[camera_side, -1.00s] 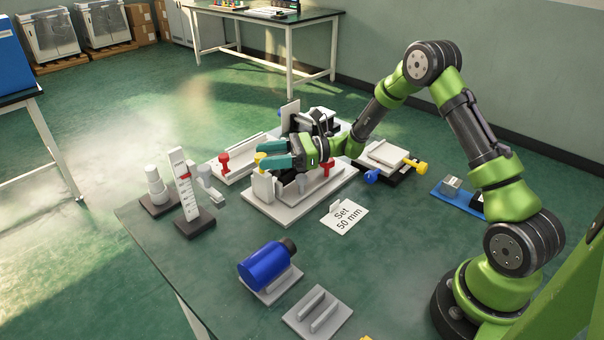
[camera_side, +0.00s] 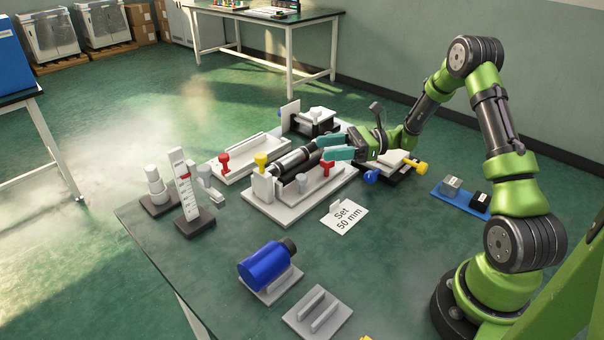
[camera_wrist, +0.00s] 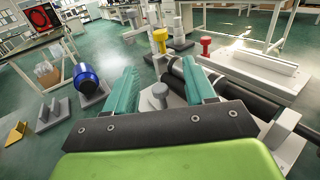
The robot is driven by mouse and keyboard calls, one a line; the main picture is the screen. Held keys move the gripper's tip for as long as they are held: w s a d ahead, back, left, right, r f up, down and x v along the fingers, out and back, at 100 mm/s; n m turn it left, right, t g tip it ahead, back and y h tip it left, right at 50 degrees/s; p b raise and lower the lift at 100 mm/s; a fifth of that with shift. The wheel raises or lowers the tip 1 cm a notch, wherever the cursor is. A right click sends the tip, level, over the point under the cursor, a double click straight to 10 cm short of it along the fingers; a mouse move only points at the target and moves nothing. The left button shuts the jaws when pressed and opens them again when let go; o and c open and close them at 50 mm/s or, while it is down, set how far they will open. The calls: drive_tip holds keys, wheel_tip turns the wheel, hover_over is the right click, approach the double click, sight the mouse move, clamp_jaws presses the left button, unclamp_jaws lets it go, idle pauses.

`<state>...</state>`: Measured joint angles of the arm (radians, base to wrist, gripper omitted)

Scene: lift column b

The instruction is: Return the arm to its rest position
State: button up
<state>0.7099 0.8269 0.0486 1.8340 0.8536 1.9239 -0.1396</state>
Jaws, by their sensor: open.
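My gripper (camera_side: 333,147) is open, its two teal fingers apart. In the side view it hangs over the right end of the light grey fixture (camera_side: 285,212), near a red knob (camera_side: 327,167). A dark and silver cylinder (camera_side: 293,161) lies along the fixture, beside the left of the gripper. A yellow knob (camera_side: 261,159) stands at the fixture's left end.
A blue cylinder (camera_side: 264,267) rests on a holder at the front. A "Set 50 mm" card (camera_side: 345,214) stands before the fixture. A stand with a yellow handle (camera_side: 414,164) is close behind my gripper. A blue tray (camera_side: 463,197) lies near my arm.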

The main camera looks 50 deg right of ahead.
drive_tip(key=shift+f, duration=0.1)
drive_tip(key=s+a+n+g+h, duration=0.7)
drive_tip(key=s+n+g, duration=0.25)
drive_tip(key=s, duration=0.25)
drive_tip(key=s+a+r+n+t+h, duration=0.2)
drive_tip(key=s+r+n+t+h, duration=0.1)
drive_tip(key=s+r+n, duration=0.1)
drive_tip(key=s+a+r+n+t+h, duration=0.3)
drive_tip(key=s+r+n, duration=0.1)
drive_tip(key=r+n, duration=0.3)
wheel_tip(320, 180, up, 2)
drive_tip(key=shift+a+r+t, duration=0.15)
drive_tip(key=shift+a+t, duration=0.1)
drive_tip(key=shift+t, duration=0.1)
